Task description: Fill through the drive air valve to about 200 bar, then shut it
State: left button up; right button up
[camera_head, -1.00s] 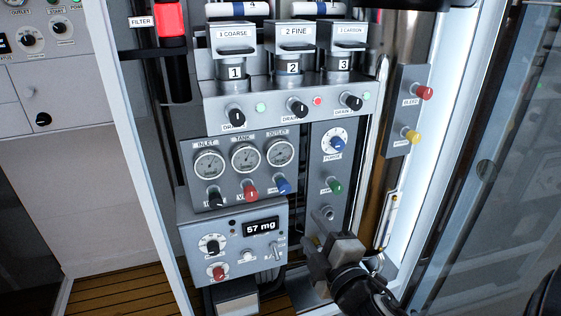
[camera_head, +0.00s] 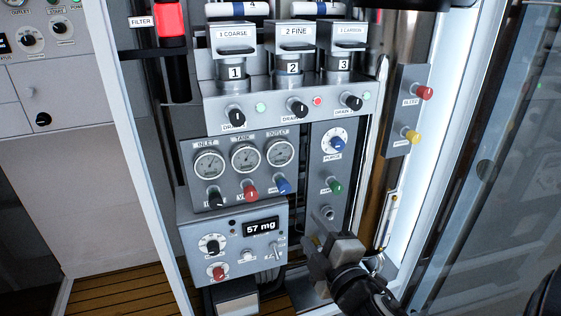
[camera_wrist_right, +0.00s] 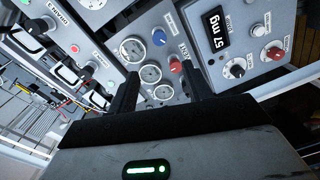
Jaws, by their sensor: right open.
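The gauge panel (camera_head: 190,165) carries three round gauges marked INLET (camera_head: 209,164), TANK (camera_head: 245,157) and OUTLET (camera_head: 280,152); their needles are too small to read. Below them sit a black knob (camera_head: 214,197), a red knob (camera_head: 250,192) and a blue knob (camera_head: 283,186). A green knob (camera_head: 335,187) sits below the blue PURGE knob (camera_head: 338,144). I cannot read which knob is the drive air valve. My right gripper (camera_head: 314,230) is open and empty, low in front of the panels. In the right wrist view its fingers (camera_wrist_right: 160,85) point towards the gauges and red knob (camera_wrist_right: 175,66). My left gripper is not in view.
A grey box (camera_head: 187,240) with a display reading 57 mg stands out below the gauges. Filter housings (camera_head: 289,50) are above. At right, a post (camera_head: 399,115) holds red and yellow knobs, beside a white frame and glass door (camera_head: 490,190).

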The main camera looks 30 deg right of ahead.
dwell(0.4)
jog(key=m+b, duration=0.2)
jog(key=m, duration=1)
send_near(285, 189)
jog(key=x, duration=0.9)
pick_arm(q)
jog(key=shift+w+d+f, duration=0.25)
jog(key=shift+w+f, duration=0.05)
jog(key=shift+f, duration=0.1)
pick_arm(e)
jog(key=shift+w, duration=0.3)
jog(key=shift+c, duration=0.3)
